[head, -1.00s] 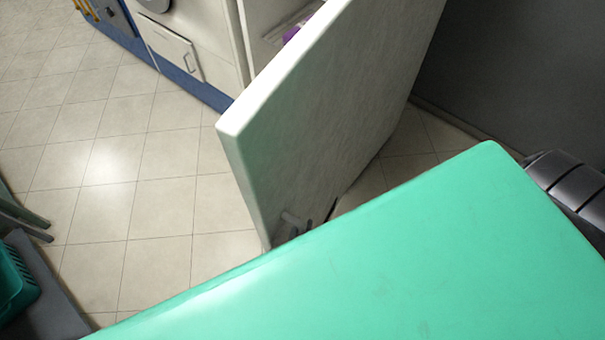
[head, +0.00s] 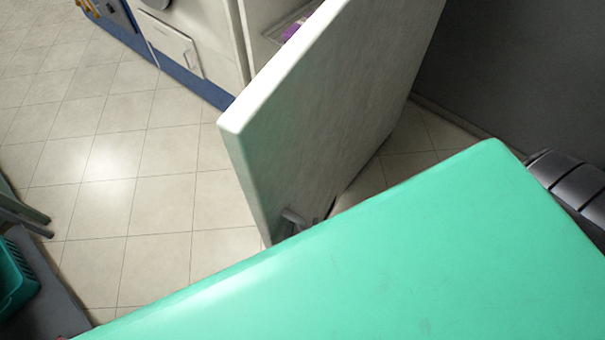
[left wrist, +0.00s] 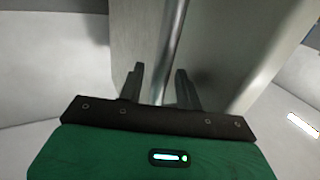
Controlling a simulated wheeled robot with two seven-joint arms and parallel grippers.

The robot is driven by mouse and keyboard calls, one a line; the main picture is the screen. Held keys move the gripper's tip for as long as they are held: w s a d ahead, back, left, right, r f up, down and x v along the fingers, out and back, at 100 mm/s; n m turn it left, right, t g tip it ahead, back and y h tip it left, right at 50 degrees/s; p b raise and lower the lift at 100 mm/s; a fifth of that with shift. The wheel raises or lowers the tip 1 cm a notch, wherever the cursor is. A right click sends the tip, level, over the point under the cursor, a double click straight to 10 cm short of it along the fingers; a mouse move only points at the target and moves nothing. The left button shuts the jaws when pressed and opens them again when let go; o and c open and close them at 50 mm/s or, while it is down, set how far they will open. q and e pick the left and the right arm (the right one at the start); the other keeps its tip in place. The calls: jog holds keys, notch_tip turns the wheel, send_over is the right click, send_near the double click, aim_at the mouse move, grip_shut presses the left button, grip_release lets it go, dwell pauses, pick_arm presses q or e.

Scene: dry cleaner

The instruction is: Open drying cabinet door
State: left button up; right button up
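The white drying cabinet door (head: 330,115) stands swung open, its edge toward me and its broad face to the right. Its grey handle (head: 293,217) shows low on the door in the head view, just above my green arm cover, which hides what lies below. In the left wrist view, the metal handle bar (left wrist: 171,50) runs down between the two dark fingers of my left gripper (left wrist: 159,70). The fingers are apart, with a gap beside the bar, so they are not clamped on it. My right gripper is not in view.
The cabinet body (head: 205,35) with a blue base stands behind the door, with something purple (head: 292,32) inside. Tiled floor (head: 130,190) is clear to the left. A green basket (head: 15,280) sits at lower left. A dark grey wall (head: 510,70) stands at right.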

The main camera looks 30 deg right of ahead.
pick_arm(q)
jog(key=b+v, duration=0.5)
jog(key=v, duration=0.8)
jog(key=shift+s+a, duration=0.2)
jog(key=shift+s, duration=0.1)
